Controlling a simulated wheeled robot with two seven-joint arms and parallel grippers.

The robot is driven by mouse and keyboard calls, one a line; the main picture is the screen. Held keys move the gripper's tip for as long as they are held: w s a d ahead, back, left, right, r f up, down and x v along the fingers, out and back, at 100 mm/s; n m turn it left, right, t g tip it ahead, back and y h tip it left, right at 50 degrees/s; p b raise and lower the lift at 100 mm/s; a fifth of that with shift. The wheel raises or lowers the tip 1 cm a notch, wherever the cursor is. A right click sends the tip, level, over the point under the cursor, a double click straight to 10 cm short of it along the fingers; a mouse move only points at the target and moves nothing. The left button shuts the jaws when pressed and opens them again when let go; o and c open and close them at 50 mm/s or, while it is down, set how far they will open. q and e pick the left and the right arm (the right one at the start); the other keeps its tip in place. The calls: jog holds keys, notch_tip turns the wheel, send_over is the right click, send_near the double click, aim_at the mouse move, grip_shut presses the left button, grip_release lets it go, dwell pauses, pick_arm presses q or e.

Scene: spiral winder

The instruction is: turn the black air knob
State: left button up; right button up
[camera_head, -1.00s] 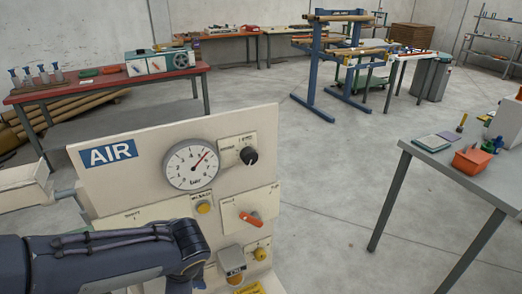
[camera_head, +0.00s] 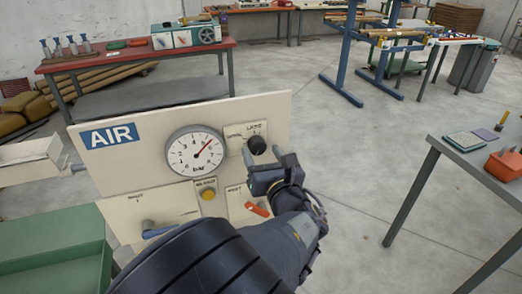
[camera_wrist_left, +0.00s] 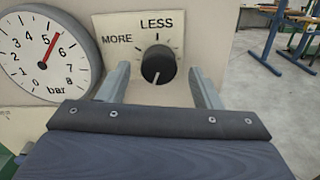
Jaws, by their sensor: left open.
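The black air knob (camera_head: 257,146) sits on a small cream plate at the upper right of the AIR panel (camera_head: 142,181). My left gripper (camera_head: 272,166) is open just in front of and slightly below the knob. In the left wrist view its two fingers (camera_wrist_left: 157,86) stand on either side of the knob, with gaps on both sides. I cannot tell how far the fingertips are from the plate. My right gripper is not in view.
A round pressure gauge (camera_head: 195,151) left of the knob reads about 5 bar. A grey table (camera_head: 476,170) stands at right, with clear floor between.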

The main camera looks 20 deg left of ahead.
pick_arm(q)
jog(key=shift+x, duration=0.95)
jog(key=shift+s, duration=0.1)
jog(key=c, duration=1)
jog(key=m+p, duration=0.1)
jog(key=p, duration=0.2)
jog(key=m+p, duration=0.2)
jog(key=p, duration=0.1)
jog(key=shift+r+m, duration=0.3)
jog(key=shift+r, duration=0.05)
jog(key=shift+f+m+p, duration=0.25)
jog(key=shift+m+p, duration=0.15)
jog(key=shift+p, duration=0.25)
jog(key=shift+f, duration=0.15)
jog(key=o, duration=1)
